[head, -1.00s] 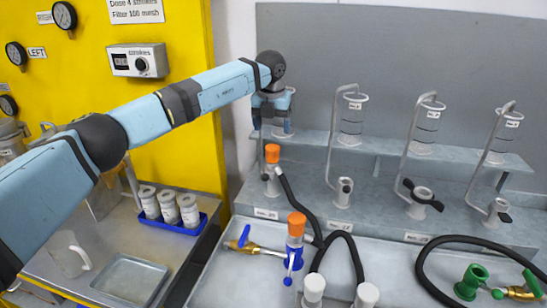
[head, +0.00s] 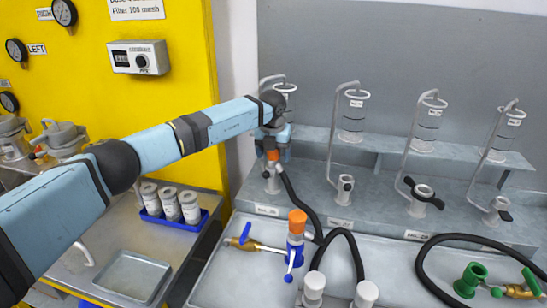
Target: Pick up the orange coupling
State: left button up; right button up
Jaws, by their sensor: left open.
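An orange coupling (head: 273,156) sits on the upright grey fitting at the leftmost station of the rack, just below my left gripper. My left gripper (head: 273,147) points down over it and is open; its fingertips are close to the coupling, and I cannot tell whether they touch it. The gripper partly covers the coupling. A second orange piece (head: 297,220) tops a blue and white fitting in the front tray. My right gripper is not in view.
A black hose (head: 297,200) runs from the left station down to the tray. Metal holders with clear cylinders (head: 352,120) stand on the rack to the right. A blue tray (head: 181,222) with several grey canisters is at left. White caps (head: 314,285) stand at the front.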

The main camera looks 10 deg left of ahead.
pick_arm(q)
jog(key=shift+r, duration=0.1)
jog(key=c, duration=1.2)
notch_tip(320, 180, up, 20)
jog(key=shift+b, duration=0.5)
